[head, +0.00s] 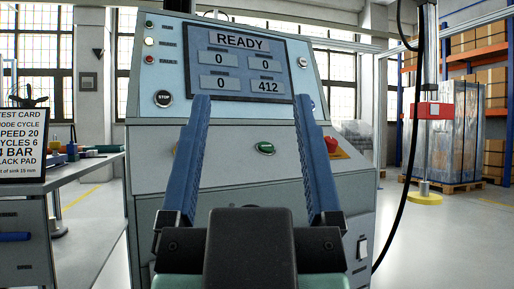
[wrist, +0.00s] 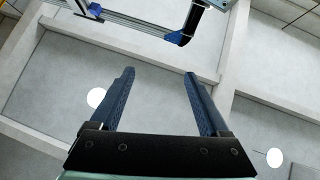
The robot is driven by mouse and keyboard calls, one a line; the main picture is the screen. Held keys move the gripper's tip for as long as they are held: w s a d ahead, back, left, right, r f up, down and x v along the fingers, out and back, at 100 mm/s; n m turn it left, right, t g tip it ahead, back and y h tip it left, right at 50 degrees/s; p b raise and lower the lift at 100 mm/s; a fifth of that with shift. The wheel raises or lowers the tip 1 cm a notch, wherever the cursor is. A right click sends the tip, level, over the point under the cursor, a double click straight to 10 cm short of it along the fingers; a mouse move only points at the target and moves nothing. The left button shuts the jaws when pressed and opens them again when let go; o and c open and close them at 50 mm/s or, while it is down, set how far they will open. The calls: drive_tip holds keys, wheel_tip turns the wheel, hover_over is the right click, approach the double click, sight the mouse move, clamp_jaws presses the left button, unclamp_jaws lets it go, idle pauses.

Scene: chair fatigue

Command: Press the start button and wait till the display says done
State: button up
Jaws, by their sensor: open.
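The display (head: 240,62) on the grey machine console reads READY, with boxes showing 0, 0, 0 and 412. A green button (head: 265,148) sits on the console's lower front, seen between my fingers; its lettering is too small to read. A black button (head: 163,98) marked STOP is left of the display. A red knob (head: 333,146) on a yellow base is right of the green button, partly behind my right finger. My gripper (head: 251,100) is open and empty in front of the console. In the wrist view my gripper (wrist: 159,75) points at the ceiling structure.
A test card (head: 22,140) on the left bench (head: 80,170) lists SPEED 20, CYCLES 6, 4 BAR and BLACK PAD. A rod with a yellow pad (head: 424,198) hangs at the right, beside a black cable. Wrapped pallets and racks stand behind. Open floor shows at the right.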

clamp_jaws()
idle(0.4)
idle(1.4)
